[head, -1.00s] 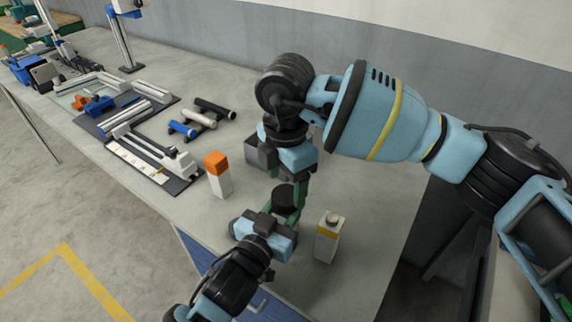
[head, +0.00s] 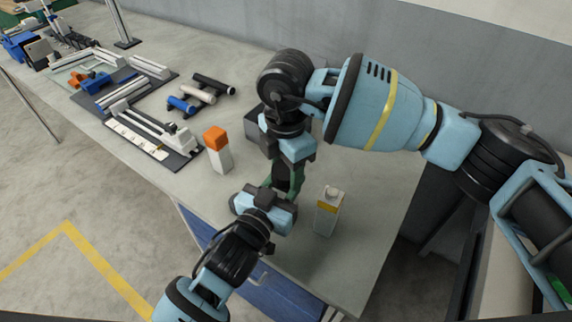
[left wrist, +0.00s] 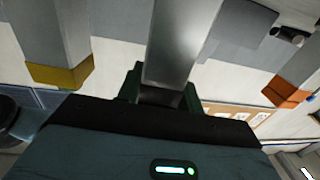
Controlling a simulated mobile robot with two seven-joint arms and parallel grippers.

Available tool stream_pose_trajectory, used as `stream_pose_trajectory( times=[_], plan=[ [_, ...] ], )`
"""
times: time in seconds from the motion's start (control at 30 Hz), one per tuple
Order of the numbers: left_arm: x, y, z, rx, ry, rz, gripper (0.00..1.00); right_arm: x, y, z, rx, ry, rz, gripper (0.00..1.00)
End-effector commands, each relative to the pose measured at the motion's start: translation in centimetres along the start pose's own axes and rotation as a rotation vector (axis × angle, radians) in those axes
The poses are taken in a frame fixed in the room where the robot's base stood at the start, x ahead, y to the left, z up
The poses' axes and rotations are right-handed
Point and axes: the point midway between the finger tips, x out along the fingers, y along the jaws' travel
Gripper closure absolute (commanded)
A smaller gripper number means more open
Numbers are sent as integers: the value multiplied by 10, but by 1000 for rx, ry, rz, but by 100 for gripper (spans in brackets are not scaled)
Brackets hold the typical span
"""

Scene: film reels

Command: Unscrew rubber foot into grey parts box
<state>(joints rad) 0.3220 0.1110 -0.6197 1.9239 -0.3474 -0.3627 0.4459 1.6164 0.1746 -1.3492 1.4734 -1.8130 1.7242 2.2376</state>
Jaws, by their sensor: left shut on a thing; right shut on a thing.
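My right gripper (head: 285,182) points down from above, close to my left gripper (head: 274,192), which reaches in from the front of the table. Between them a dark piece (head: 279,174), perhaps the rubber foot, is mostly hidden by the green fingers. My right gripper is shut on it as far as I can tell. In the left wrist view, my left gripper's green fingers (left wrist: 160,92) are shut on a shiny grey metal piece (left wrist: 180,45). The grey parts box (head: 254,122) stands on the table, partly behind my right gripper.
Black, white and blue rollers (head: 198,95) and a dark tray of equipment (head: 155,152) lie further left.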

Motion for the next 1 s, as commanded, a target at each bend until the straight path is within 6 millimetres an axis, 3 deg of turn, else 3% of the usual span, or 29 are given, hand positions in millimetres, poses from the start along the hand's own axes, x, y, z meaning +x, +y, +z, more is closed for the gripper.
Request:
stream_pose_trajectory(
  times=[0.17,0.27,1.0],
  plan=[
    [0,0,1,0,-2,0,100,0,0,0,-47,0,0,76],
    [0,0,1,0,-2,0,100,0,0,0,-164,-1,0,76],
    [0,0,1,0,-2,0,100,-2,0,0,-1391,-1,-1,76]
  ],
)
